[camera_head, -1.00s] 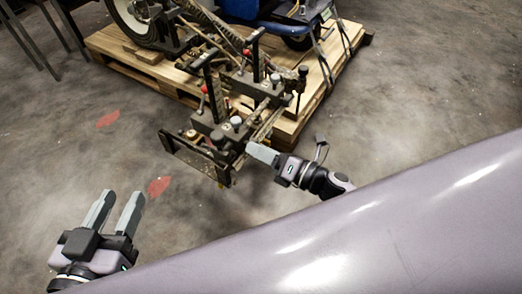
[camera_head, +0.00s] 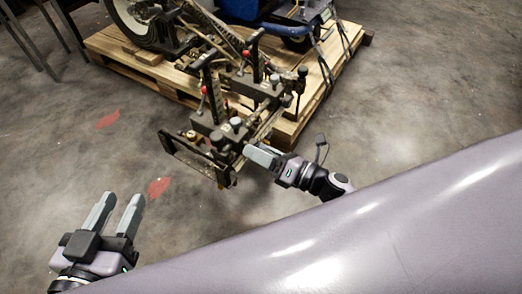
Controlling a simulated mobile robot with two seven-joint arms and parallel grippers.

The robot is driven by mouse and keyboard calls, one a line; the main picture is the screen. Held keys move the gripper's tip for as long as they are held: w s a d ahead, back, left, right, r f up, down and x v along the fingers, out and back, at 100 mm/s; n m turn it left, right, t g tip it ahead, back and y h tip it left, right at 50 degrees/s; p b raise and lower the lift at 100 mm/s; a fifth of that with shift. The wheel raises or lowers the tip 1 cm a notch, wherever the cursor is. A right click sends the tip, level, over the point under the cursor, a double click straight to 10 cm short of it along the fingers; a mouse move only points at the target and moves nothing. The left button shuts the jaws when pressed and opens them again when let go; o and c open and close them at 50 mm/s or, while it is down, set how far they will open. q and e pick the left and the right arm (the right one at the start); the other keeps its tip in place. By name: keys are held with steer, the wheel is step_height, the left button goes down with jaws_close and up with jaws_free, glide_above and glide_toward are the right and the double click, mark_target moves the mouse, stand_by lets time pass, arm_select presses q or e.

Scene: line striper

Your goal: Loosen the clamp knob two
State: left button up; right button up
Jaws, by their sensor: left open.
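The line striper's clamp assembly (camera_head: 212,146) juts out over the floor from the front of the pallet. Grey round knobs show on it, a near one (camera_head: 236,122) and a farther one (camera_head: 275,79). I cannot tell which is clamp knob two. My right gripper (camera_head: 262,156) is at the near right side of the assembly, just below the near grey knob. Its fingers overlap from this angle, so contact and the gap between them cannot be made out. My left gripper (camera_head: 117,214) is open and empty above the floor at lower left, well apart from the machine.
The wooden pallet (camera_head: 112,46) carries the machine, with a wheel (camera_head: 140,20) at upper left and a blue body (camera_head: 245,9) at the top. Upright posts with red-tipped levers (camera_head: 203,90) rise near the knobs. Concrete floor with red marks (camera_head: 158,186) is free at left.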

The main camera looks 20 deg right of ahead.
steer(key=shift+s, duration=0.1)
arm_select(q)
steer(key=shift+w+d+f+n+g+p, duration=0.15)
steer(key=shift+w+d+n+g+p, duration=0.25)
steer(key=shift+p, duration=0.35)
arm_select(e)
steer(key=v, duration=0.7)
arm_select(q)
steer(key=shift+s, duration=0.15)
